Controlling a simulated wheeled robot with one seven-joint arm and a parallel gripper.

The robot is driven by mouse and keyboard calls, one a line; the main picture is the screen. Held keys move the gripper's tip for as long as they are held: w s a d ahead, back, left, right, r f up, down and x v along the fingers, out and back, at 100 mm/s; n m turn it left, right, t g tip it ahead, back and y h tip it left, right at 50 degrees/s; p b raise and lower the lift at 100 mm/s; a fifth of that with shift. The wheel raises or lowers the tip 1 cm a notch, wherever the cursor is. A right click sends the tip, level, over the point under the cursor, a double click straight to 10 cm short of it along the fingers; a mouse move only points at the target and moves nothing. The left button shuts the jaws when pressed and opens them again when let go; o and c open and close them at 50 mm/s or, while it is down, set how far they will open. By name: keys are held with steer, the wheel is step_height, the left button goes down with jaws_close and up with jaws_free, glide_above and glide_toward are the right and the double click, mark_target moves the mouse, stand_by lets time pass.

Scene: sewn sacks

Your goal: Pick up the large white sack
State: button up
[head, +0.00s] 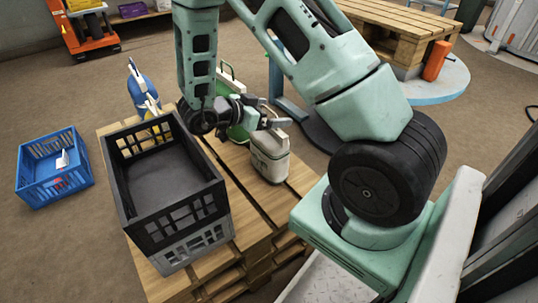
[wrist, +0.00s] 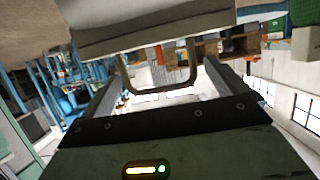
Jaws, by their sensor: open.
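The large white sack (head: 268,163) stands upright on the wooden pallet, right of the black crate, with a darker band near its top. My gripper (head: 273,117) is level, just above the sack's top, with its fingers pointing right. In the wrist view the pale sack body (wrist: 150,28) fills the top of the picture. Its loop handle (wrist: 160,92) shows between the two spread fingers of my gripper (wrist: 163,82). The fingers are open with a gap on each side of the handle. I cannot tell how deep the handle sits between them.
A black and grey crate (head: 136,203) stands left on the pallet (head: 218,262). A green sack (head: 237,132) is close behind my gripper. A blue sack (head: 144,88) stands behind the crate. A blue crate (head: 52,182) is on the floor at left. Bare pallet lies in front of the white sack.

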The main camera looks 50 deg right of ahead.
steer(key=shift+x, duration=0.9)
steer(key=shift+c, duration=0.4)
steer(key=c, duration=2.1)
steer(key=shift+o, duration=0.2)
steer(key=shift+r, duration=0.15)
